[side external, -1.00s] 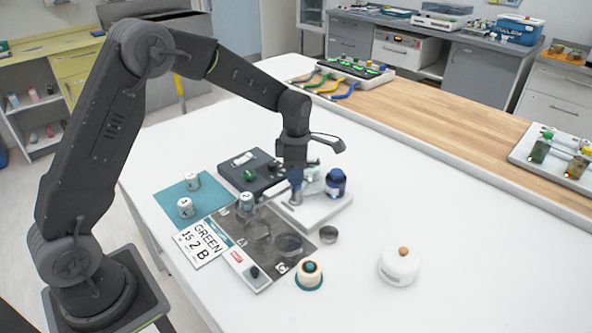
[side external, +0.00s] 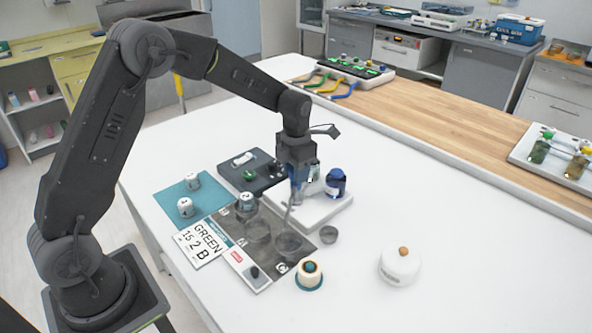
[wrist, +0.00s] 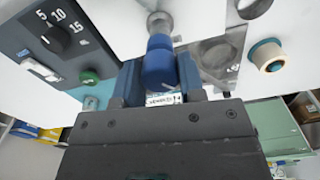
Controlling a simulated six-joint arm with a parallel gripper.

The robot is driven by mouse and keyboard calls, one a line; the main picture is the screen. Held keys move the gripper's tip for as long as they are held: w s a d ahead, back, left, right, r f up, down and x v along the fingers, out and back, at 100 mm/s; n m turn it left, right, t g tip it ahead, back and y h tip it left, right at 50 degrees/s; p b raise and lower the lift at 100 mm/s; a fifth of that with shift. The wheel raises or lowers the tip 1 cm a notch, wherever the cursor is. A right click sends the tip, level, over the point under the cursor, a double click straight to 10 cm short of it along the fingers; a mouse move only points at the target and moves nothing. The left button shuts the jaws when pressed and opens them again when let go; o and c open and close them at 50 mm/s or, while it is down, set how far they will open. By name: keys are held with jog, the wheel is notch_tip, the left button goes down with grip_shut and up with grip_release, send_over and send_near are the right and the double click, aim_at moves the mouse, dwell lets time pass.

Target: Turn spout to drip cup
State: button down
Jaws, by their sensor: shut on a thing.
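A small grey cup (side external: 328,235) stands just right of the mat; I cannot tell which one is the drip cup. My gripper (wrist: 160,82) is shut on the spout's blue handle (wrist: 158,62), with a finger on each side. It stands above the white base (side external: 325,213). The gripper hides the handle's top in the side view.
Small labelled jars stand on the teal mat (side external: 207,193). A white round pot (side external: 400,265) stands front right, with clear table around it.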

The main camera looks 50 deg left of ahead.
jog(key=shift+r, duration=0.1)
dwell(0.3)
jog(key=c, duration=0.7)
grip_release()
notch_tip(320, 180, up, 14)
jog(key=shift+f, duration=0.15)
